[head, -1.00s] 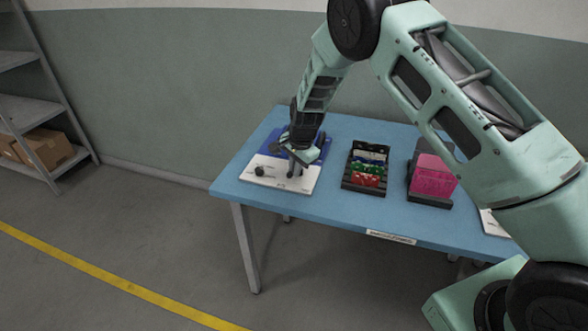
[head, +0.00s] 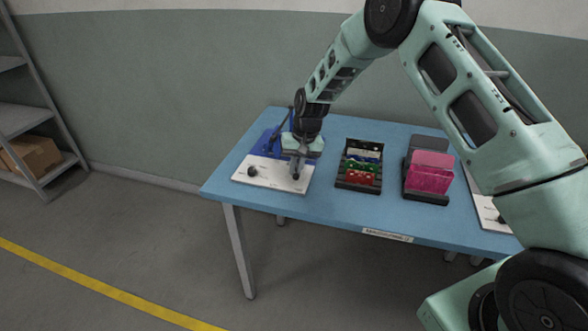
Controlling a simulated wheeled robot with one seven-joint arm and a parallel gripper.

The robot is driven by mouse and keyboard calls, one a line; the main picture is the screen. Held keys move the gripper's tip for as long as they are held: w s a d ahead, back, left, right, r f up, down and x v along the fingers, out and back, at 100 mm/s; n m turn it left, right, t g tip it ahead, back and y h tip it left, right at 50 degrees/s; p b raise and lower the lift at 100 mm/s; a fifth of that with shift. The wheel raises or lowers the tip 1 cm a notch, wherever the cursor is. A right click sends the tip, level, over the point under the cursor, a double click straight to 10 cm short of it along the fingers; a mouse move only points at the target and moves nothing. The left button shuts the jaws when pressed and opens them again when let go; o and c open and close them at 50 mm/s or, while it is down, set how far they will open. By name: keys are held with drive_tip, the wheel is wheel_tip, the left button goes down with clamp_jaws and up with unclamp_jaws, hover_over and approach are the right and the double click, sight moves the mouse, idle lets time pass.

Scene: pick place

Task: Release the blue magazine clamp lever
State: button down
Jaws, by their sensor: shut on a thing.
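A blue fixture (head: 266,146) stands at the back left of the blue table, partly hidden behind my wrist. A thin dark bar (head: 281,126) slants up from it, beside my wrist. In front of it lies a white panel (head: 270,181) with a black knob (head: 252,171) on its left. I cannot tell for sure that this part is the clamp lever.
A black tray with red, green and blue pieces (head: 361,169) stands right of the panel. A pink bin (head: 430,174) in a dark holder is further right. Another white panel (head: 486,205) shows partly behind my arm.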

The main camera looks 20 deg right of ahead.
drive_tip(key=shift+s+d+n, duration=0.1)
drive_tip(key=shift+s+n, duration=0.05)
drive_tip(key=shift+n, duration=0.55)
drive_tip(key=shift+f, duration=0.1)
drive_tip(key=c, duration=1.5)
unclamp_jaws()
drive_tip(key=shift+c, duration=0.2)
drive_tip(key=shift+d, duration=0.1)
drive_tip(key=shift+r, duration=0.3)
drive_tip(key=d+r+b, duration=0.1)
drive_tip(key=d+r, duration=0.2)
drive_tip(key=r, duration=1.3)
drive_tip(key=shift+d+r, duration=0.15)
drive_tip(key=shift+r, duration=0.15)
